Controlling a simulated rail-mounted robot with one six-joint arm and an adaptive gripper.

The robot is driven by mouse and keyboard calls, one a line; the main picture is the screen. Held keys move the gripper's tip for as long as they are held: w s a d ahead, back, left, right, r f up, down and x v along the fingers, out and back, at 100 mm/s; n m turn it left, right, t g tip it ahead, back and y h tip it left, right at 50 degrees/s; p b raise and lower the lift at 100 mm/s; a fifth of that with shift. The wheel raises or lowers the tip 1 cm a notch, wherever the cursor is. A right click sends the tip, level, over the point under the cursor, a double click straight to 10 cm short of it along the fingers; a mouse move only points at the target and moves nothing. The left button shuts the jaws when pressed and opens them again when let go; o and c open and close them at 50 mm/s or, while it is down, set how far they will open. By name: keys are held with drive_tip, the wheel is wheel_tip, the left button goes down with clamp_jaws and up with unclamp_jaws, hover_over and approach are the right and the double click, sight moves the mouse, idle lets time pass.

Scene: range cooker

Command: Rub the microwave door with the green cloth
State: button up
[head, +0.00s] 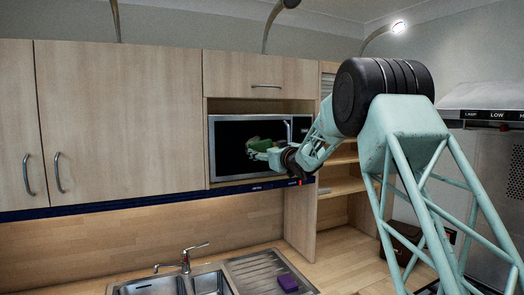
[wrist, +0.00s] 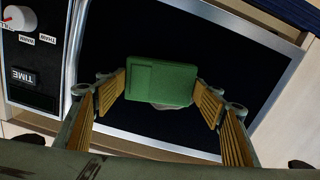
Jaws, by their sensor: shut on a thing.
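The microwave (head: 227,172) sits in an open niche among the wall cupboards, with a dark door in a silver frame. In the wrist view its door (wrist: 140,40) fills most of the picture and looks closed. My gripper (head: 262,147) is in front of the door in the head view. In the wrist view my gripper (wrist: 163,98) is shut on the green cloth (wrist: 160,82), a folded block between the yellow-padded fingers. The cloth also shows in the head view (head: 253,141), small and partly hidden. A pale patch shows just below it on the door. I cannot tell whether the cloth touches the door.
The microwave's control panel (wrist: 32,60) with a knob is at the left in the wrist view. Below are a sink (head: 155,285), a tap (head: 186,260) and a purple sponge (head: 288,283) on the drainer. Cupboards (head: 120,120) flank the niche on the left; open shelves (head: 338,188) stand right.

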sight(255, 149)
drive_tip(key=shift+d+f, duration=0.1)
drive_tip(key=shift+f, duration=0.05)
idle(0.7)
drive_tip(key=shift+s+a+b, duration=0.4)
drive_tip(key=shift+a+b, duration=0.25)
drive_tip(key=shift+a, duration=0.2)
drive_tip(key=shift+s+a+b, duration=0.4)
drive_tip(key=shift+a+b, duration=0.2)
drive_tip(key=shift+a, duration=0.2)
drive_tip(key=shift+a, duration=0.1)
drive_tip(key=shift+s+a+b, duration=0.45)
drive_tip(key=shift+a+b, duration=0.15)
drive_tip(key=shift+a, duration=0.2)
drive_tip(key=shift+s+a+b, duration=0.45)
drive_tip(key=shift+a+b, duration=0.15)
drive_tip(key=shift+a, duration=0.2)
drive_tip(key=shift+r, duration=0.25)
drive_tip(key=shift+r+p, duration=0.65)
drive_tip(key=shift+r, duration=0.2)
